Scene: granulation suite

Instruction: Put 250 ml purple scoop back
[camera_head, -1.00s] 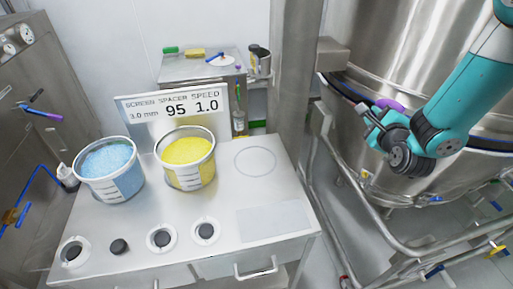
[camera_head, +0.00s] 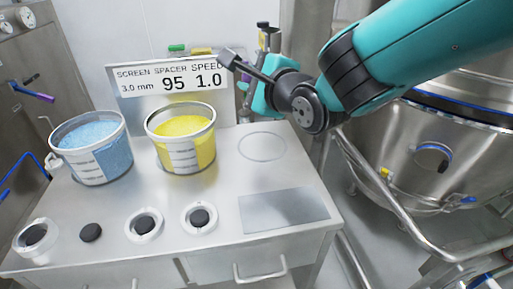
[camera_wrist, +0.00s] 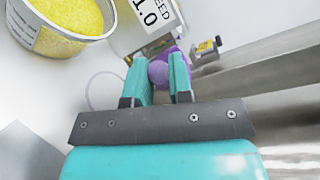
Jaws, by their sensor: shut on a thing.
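In the wrist view, a purple scoop (camera_wrist: 158,72) sits between the two teal fingers of my gripper (camera_wrist: 158,60), which is shut on it. Only a rounded purple part shows; the rest is hidden by the fingers. In the head view my gripper (camera_head: 262,98) is above the back right of the steel bench, beside the display sign, and the scoop is hidden behind it and my wrist.
The steel bench (camera_head: 120,215) bears a tub of blue granules (camera_head: 100,168), a tub of yellow granules (camera_head: 190,160) and a sign (camera_head: 168,82). A ring mark (camera_head: 262,146) and a grey rectangle (camera_head: 285,208) are bare. A steel vessel (camera_head: 400,150) stands right.

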